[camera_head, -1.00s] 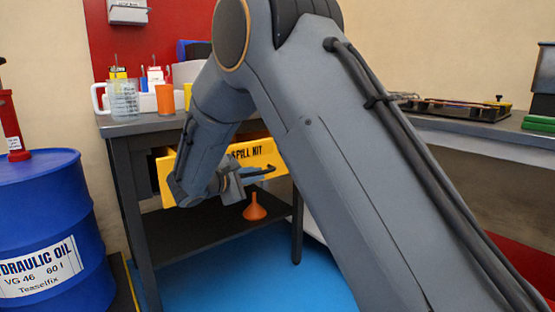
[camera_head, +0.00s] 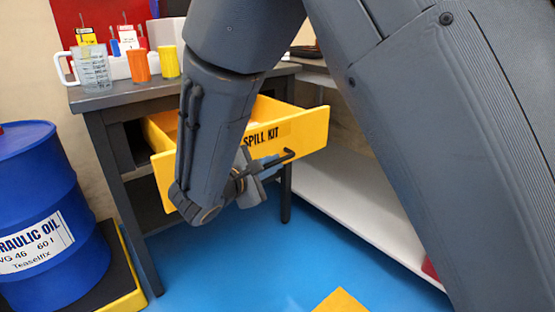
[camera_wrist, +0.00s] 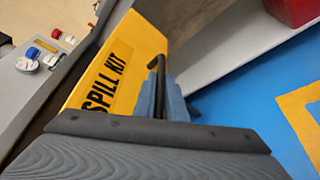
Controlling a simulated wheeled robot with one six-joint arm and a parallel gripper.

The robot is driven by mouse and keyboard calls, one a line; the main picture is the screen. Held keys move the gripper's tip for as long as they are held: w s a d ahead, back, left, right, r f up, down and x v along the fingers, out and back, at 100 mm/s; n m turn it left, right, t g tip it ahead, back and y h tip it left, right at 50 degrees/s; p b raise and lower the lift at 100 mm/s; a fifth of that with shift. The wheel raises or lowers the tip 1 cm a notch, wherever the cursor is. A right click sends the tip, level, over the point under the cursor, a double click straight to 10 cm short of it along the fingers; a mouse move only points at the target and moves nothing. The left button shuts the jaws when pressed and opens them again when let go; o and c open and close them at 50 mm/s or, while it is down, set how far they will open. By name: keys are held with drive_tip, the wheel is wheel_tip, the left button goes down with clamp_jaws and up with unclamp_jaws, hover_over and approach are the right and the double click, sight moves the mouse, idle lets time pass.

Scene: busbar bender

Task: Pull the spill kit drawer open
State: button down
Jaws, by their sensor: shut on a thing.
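The yellow spill kit drawer (camera_head: 306,132) stands out from the grey workbench, with its open top showing. Its front carries the black words SPILL KIT, also seen on the drawer in the wrist view (camera_wrist: 139,52). A dark bar handle (camera_head: 280,159) runs along the drawer front. My gripper (camera_head: 253,172) is shut on the handle, in front of the drawer; my arm hides the drawer's left-middle part. In the wrist view the handle (camera_wrist: 157,75) stands up between the blue-grey fingers of my gripper (camera_wrist: 168,105).
A blue hydraulic oil drum (camera_head: 40,215) stands at left on a yellow-edged tray (camera_head: 125,285). A jug (camera_head: 92,68) and orange and yellow cups sit on the workbench (camera_head: 125,96). A white low shelf (camera_head: 350,205) is at right.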

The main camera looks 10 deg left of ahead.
drive_tip(key=c, duration=1.8)
unclamp_jaws()
drive_tip(key=p+v, duration=0.2)
drive_tip(key=v, duration=0.5)
drive_tip(key=shift+s+a+r, duration=0.15)
drive_tip(key=shift+s, duration=0.2)
